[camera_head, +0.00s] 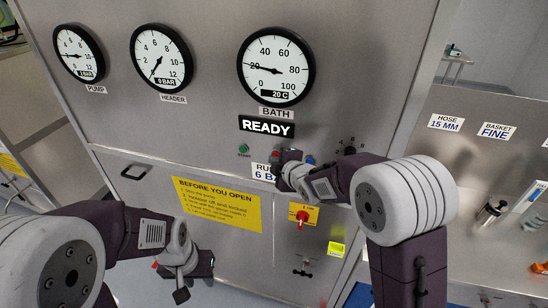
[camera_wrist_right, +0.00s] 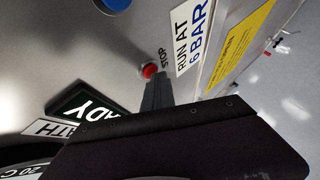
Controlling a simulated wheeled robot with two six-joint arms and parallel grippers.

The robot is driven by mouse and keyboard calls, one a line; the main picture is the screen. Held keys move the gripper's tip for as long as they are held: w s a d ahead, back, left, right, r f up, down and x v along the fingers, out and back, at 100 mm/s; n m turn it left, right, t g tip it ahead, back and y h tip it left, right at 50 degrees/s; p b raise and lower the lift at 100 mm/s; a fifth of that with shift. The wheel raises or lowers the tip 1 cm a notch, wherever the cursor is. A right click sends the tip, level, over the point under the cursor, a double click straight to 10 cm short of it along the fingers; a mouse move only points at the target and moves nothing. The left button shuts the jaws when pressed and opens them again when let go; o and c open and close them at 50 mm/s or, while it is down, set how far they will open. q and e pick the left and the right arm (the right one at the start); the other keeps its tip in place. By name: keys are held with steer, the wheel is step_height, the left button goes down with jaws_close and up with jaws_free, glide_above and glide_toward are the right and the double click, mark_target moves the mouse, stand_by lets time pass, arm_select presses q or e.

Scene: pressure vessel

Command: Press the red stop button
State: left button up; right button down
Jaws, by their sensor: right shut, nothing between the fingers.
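The red stop button (camera_wrist_right: 150,71) is a small round button on the grey panel, beside a label reading STOP. It shows in the right wrist view, just beyond the tip of my right gripper (camera_wrist_right: 156,86). The fingers are shut and empty and point at the button; I cannot tell whether they touch it. In the head view my right gripper (camera_head: 282,157) is at the panel below the READY sign and covers the button's area. My left gripper (camera_head: 193,280) hangs low in front of the lower panel, away from the button; its jaw opening is unclear.
A green start button (camera_head: 243,149) is left of my right gripper. A blue button (camera_wrist_right: 117,4) is near the stop button. A red switch on a yellow plate (camera_head: 302,216) sits below. The READY display (camera_head: 266,127) and dial gauges (camera_head: 276,67) are above.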

steer(key=shift+s+b, duration=0.2)
steer(key=shift+b, duration=0.35)
steer(key=s+a+b, duration=0.2)
steer(key=s+b, duration=0.2)
steer(key=s, duration=0.2)
steer(key=shift+b, duration=0.35)
steer(key=shift+w, duration=0.15)
steer(key=shift+f, duration=0.1)
